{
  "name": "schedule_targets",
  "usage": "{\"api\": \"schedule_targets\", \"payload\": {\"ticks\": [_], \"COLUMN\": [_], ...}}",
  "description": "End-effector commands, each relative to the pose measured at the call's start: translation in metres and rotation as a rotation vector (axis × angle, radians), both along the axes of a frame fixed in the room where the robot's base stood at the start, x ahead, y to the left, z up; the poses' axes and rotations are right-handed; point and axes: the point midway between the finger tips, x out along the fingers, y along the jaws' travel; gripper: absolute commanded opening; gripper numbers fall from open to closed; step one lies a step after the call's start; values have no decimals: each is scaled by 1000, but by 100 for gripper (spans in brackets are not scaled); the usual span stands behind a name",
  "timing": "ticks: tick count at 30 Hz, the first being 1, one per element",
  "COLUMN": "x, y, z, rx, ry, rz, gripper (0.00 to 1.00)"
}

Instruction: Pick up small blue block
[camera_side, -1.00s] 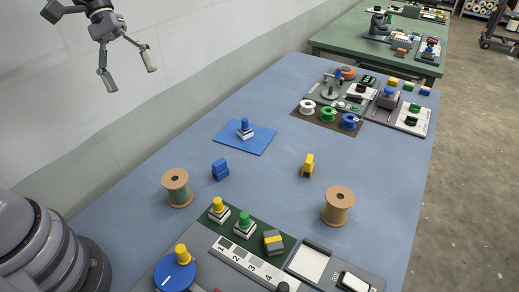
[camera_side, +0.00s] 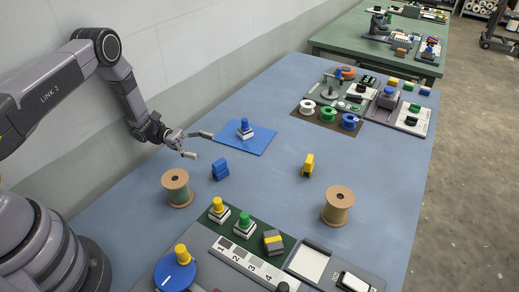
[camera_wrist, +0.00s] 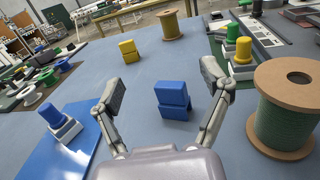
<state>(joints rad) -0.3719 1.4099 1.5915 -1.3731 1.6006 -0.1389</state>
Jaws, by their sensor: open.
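The small blue block (camera_side: 220,169) stands on the blue-grey table between the blue mat and the left spool. In the wrist view the blue block (camera_wrist: 173,99) shows between my two fingers, beyond their tips or near them; the exact gap is hard to tell. My gripper (camera_side: 202,145) is open and empty, up and left of the block in the side view. Its spread fingers also show in the wrist view (camera_wrist: 164,82).
A wooden spool (camera_side: 177,188) stands close to the block. A blue mat (camera_side: 258,142) with a blue-knobbed piece (camera_side: 245,129) lies behind it. A yellow block (camera_side: 307,166) and another spool (camera_side: 338,205) are to the right. Table between them is clear.

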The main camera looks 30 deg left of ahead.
Motion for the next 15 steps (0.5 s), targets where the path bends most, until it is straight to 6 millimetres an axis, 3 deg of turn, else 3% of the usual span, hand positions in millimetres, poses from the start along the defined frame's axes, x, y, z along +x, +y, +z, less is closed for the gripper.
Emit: {"api": "schedule_targets", "payload": {"ticks": [3,12,15], "x": [0,-1,2], "y": [0,-1,-21], "z": [-21,-49,-47], "rx": [1,1,2], "ry": [1,1,-1], "rz": [-1,-3,-8], "gripper": [78,78,78]}}
